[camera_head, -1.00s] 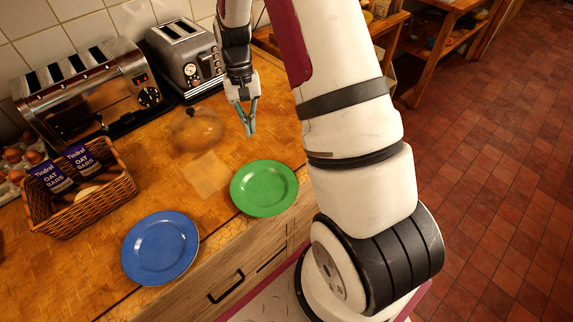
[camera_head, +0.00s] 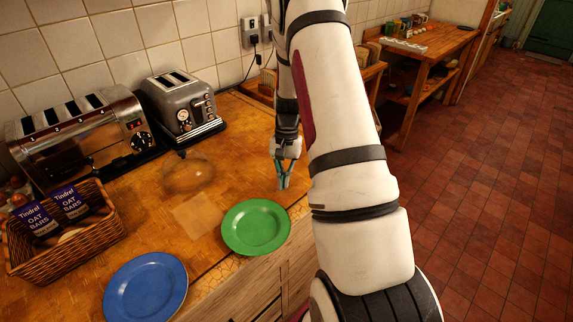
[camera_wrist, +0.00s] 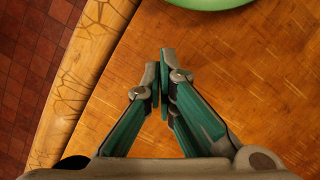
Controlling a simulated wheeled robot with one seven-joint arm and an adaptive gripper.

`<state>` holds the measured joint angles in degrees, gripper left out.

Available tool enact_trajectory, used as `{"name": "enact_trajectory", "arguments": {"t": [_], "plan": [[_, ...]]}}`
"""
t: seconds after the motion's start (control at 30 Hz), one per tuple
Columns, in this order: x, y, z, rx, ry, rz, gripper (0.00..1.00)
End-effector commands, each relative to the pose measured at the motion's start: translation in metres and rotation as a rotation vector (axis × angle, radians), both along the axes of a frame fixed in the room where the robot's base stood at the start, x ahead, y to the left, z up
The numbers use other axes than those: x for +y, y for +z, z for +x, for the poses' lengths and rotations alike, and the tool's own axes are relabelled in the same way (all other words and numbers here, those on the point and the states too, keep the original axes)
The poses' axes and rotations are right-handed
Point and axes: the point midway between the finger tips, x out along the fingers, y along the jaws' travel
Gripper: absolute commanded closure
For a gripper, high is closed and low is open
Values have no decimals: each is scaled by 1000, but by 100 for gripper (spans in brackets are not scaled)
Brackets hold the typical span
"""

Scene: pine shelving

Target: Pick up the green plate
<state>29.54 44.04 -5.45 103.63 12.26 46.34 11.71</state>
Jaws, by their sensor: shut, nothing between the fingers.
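The green plate (camera_head: 256,227) lies flat on the wooden counter, close to its front edge, in the head view. In the wrist view only a strip of the green plate's rim (camera_wrist: 200,3) shows at the top edge. My gripper (camera_head: 284,186) is above the counter, just behind and to the right of the plate in the head view, and apart from it. In the wrist view my gripper (camera_wrist: 164,85) points down toward bare wood, its fingertips together with nothing between them.
A blue plate (camera_head: 146,288) lies left of the green one. A clear dome (camera_head: 188,174) stands behind a pale square (camera_head: 203,216). A wicker basket (camera_head: 62,240) with oat bar boxes and two toasters (camera_head: 180,107) stand farther back. The counter edge (camera_wrist: 90,80) is near my gripper.

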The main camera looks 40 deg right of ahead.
Motion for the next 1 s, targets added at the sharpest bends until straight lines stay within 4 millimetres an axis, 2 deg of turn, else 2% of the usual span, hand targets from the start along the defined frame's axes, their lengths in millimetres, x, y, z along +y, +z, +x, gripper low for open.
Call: {"name": "enact_trajectory", "arguments": {"t": [0.07,0.1,0.3,0.83,1.0], "plan": [[3,-14,-4,4,0,2,100],[11,-9,-9,2,2,1,100],[30,-9,-22,0,1,1,100],[37,-10,-26,0,1,0,100],[56,-8,-41,2,4,1,100]]}}
